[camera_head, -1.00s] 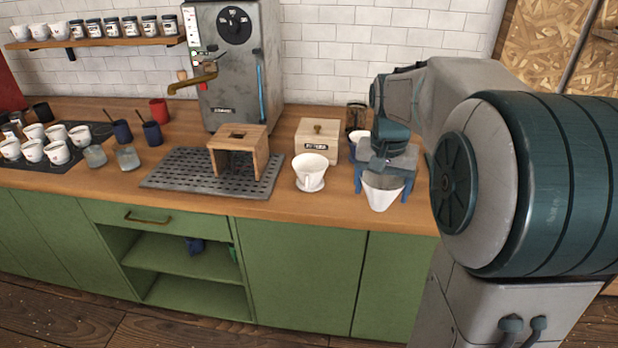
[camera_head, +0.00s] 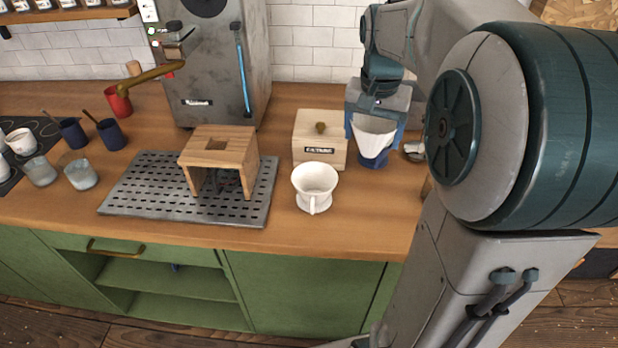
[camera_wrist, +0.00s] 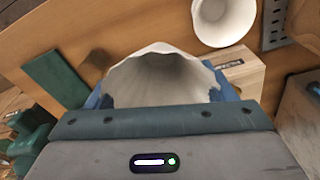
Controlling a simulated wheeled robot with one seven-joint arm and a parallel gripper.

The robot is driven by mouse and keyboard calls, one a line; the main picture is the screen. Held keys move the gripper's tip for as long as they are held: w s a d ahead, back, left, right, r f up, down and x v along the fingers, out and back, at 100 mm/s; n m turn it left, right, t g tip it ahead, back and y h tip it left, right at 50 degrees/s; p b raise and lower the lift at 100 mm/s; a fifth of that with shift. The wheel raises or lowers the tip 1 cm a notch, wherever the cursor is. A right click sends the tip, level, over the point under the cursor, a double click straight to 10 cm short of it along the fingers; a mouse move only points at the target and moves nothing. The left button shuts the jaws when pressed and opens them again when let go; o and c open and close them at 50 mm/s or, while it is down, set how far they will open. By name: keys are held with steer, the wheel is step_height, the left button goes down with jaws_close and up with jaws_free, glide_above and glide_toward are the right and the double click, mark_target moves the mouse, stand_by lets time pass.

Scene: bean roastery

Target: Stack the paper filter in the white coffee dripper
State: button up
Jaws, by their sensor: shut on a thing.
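The white paper filter (camera_head: 374,136) is held in my gripper (camera_head: 376,122), its wide mouth up and its narrow end down. In the wrist view the filter (camera_wrist: 160,75) fills the space between my blue fingers (camera_wrist: 160,98), which are shut on it. The white coffee dripper (camera_head: 314,185) stands upright on the wooden counter, front left of my gripper. It looks empty. Its rim also shows in the wrist view (camera_wrist: 222,22), beyond the filter. The filter and the dripper are apart.
A wooden box with a knob (camera_head: 320,140) stands behind the dripper. A wooden stand (camera_head: 219,150) sits on a perforated grey tray (camera_head: 130,190) to the left. A coffee machine (camera_head: 215,75) stands behind. Bare counter (camera_head: 345,225) lies in front of and right of the dripper.

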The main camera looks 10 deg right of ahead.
steer(key=w+a+f+p, duration=0.2)
steer(key=w+a+f, duration=0.3)
steer(key=a+f, duration=0.5)
steer(key=shift+w+f, duration=0.3)
steer(key=shift+f, duration=0.1)
steer(key=shift+f, duration=0.1)
steer(key=shift+f+b, duration=0.5)
steer(key=o, duration=0.9)
steer(key=shift+o, duration=0.2)
